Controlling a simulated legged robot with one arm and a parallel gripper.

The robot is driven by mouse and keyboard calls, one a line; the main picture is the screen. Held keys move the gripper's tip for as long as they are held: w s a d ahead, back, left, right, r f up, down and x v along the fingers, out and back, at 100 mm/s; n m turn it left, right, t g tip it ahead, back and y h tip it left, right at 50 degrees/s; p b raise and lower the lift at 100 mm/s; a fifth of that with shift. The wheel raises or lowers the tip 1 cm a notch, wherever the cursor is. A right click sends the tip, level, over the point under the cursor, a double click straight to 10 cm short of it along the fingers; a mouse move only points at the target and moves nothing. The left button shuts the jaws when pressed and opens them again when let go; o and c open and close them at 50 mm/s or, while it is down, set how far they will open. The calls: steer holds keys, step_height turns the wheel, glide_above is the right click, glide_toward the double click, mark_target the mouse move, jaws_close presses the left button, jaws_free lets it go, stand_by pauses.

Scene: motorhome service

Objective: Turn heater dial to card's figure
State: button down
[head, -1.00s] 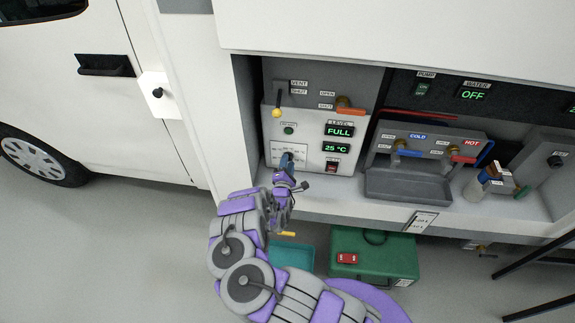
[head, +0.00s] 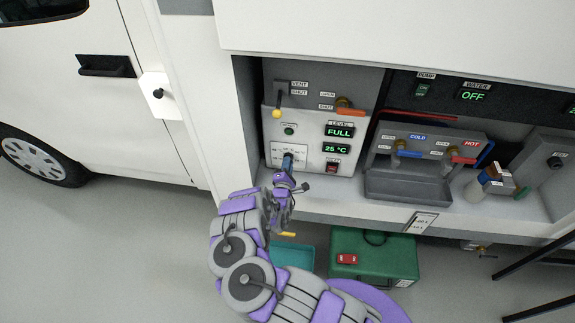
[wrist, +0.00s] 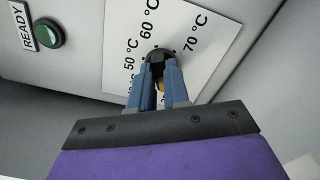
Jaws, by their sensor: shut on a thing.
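The heater dial (wrist: 157,53) is a small dark knob on a white scale plate (wrist: 202,22) marked in °C; 50, 60 and 70 can be read around it. My gripper (wrist: 158,72) is shut on the dial, its two blue fingers on either side of it. In the head view my gripper (head: 288,160) is at the scale plate on the light heater panel and covers the dial. The panel's display (head: 336,149) reads 25 °C. A card (head: 420,222) hangs on the shelf's front edge; its figure is too small to read. The pointer's exact mark is hidden.
A green READY lamp (wrist: 48,33) is beside the plate. A red switch (head: 332,167) sits right of the dial. A sink (head: 408,186) with taps is further right. A green case (head: 375,256) and teal tray (head: 293,256) stand below.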

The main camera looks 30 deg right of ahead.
steer(key=m, duration=0.8)
steer(key=f+m, duration=0.1)
steer(key=m, duration=0.3)
steer(key=shift+s+f+m, duration=0.1)
steer(key=shift+s+m, duration=0.05)
steer(key=shift+m, duration=0.25)
steer(key=m+b, duration=0.1)
steer(key=m, duration=0.4)
steer(key=shift+a+f+b, duration=0.1)
steer(key=shift+f+b, duration=0.05)
steer(key=shift+b, duration=0.2)
steer(key=m+b, duration=0.1)
steer(key=m, duration=0.3)
steer(key=shift+b, duration=0.4)
steer(key=shift+a+m, duration=0.1)
steer(key=shift+m, duration=0.6)
steer(key=shift+w+b, duration=0.2)
steer(key=shift+b, duration=0.15)
steer(key=shift+r, duration=0.2)
